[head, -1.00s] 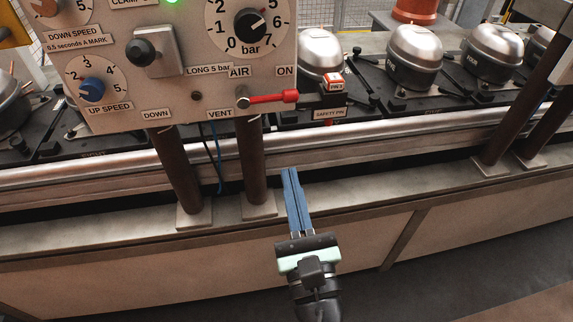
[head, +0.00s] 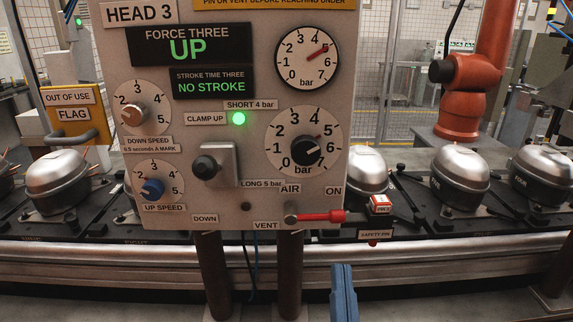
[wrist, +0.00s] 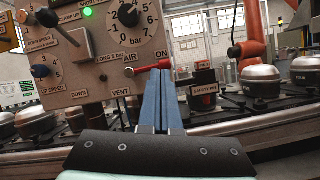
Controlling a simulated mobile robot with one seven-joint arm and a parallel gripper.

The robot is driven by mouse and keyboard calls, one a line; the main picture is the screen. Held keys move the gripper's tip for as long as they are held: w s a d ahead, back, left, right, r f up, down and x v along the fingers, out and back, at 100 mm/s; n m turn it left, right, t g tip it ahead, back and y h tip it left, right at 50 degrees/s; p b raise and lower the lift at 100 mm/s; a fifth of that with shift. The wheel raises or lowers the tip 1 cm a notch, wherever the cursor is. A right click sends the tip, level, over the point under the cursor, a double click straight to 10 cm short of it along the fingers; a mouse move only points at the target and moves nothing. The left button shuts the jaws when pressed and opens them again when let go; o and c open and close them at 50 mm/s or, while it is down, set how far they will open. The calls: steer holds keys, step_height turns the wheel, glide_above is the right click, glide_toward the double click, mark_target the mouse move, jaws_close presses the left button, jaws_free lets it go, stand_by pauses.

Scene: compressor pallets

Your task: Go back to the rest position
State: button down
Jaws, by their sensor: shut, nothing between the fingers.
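My gripper (head: 343,275) shows at the bottom of the head view as blue fingers pointing up, in front of the conveyor rail. In the wrist view my gripper (wrist: 162,75) has its two blue fingers together, shut and empty. It stands apart from the control panel (head: 225,215), below and to the right of the red air/vent lever (head: 322,216). The lever points right, toward ON. The panel also shows in the wrist view (wrist: 85,88).
Several silver compressors (head: 458,172) stand on black pallets along the conveyor rail (head: 430,252). A safety pin holder (head: 378,212) is right of the lever. Two dark posts (head: 289,270) carry the panel. An orange robot arm (head: 490,60) stands behind.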

steer(key=s+a+r+m+t+p, duration=0.1)
steer(key=r+m+p, duration=0.3)
steer(key=r+m, duration=0.6)
steer(key=s+a+r+m+t+p, duration=0.2)
steer(key=a+r+m+p, duration=0.2)
steer(key=r+m, duration=0.7)
steer(key=s+a+r+m+t+y+p, duration=0.1)
steer(key=r+m+p, duration=0.4)
steer(key=r, duration=2)
steer(key=s+a+m, duration=0.1)
steer(key=a+m, duration=0.1)
steer(key=m, duration=0.4)
steer(key=shift+s+r+t+p, duration=0.3)
steer(key=shift+r+t+p, duration=0.05)
steer(key=shift+r+t, duration=0.05)
